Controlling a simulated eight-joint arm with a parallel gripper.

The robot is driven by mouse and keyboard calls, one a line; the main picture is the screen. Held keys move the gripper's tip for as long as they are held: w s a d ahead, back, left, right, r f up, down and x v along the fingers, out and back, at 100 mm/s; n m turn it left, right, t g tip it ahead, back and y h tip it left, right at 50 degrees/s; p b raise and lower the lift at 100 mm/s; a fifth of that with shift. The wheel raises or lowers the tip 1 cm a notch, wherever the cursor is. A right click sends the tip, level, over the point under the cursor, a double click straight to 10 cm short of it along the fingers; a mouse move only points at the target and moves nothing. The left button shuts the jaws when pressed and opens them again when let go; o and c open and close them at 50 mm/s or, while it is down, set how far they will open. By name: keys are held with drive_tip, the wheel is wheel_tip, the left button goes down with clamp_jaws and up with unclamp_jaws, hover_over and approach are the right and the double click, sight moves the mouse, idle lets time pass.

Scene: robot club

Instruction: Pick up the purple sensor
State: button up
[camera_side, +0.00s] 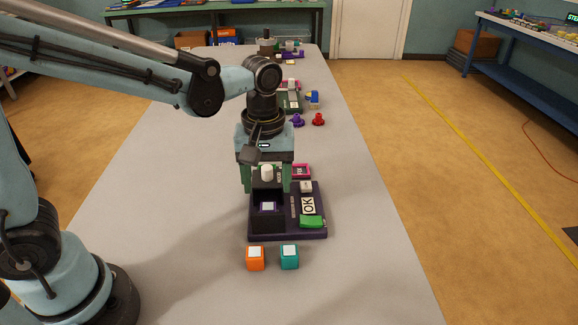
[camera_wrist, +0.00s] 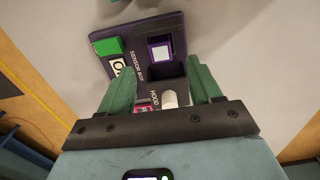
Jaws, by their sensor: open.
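The purple sensor (camera_wrist: 160,51) has a white top and sits in a dark recess of the dark purple sensor bay (camera_wrist: 101,45). In the side view, the sensor's pale top (camera_side: 268,207) shows in the black housing of the bay (camera_side: 285,232). My gripper (camera_side: 267,185) is above the bay's back edge, with its green fingers open. They stand on either side of a white rounded knob (camera_side: 267,172), near the printed word HOOD. In the wrist view, the knob (camera_wrist: 170,99) lies between my gripper's fingers (camera_wrist: 165,88); contact cannot be told.
A green block (camera_side: 311,221) and an OK label (camera_side: 308,205) are on the bay's right side. A pink-red piece (camera_side: 301,171) is behind it. Orange (camera_side: 255,258) and teal (camera_side: 289,257) cubes stand in front. The table (camera_side: 370,270) is clear at left and right.

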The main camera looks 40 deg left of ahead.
sight(268, 206)
drive_tip(key=shift+f, duration=3.6)
drive_tip(key=c, duration=1.1)
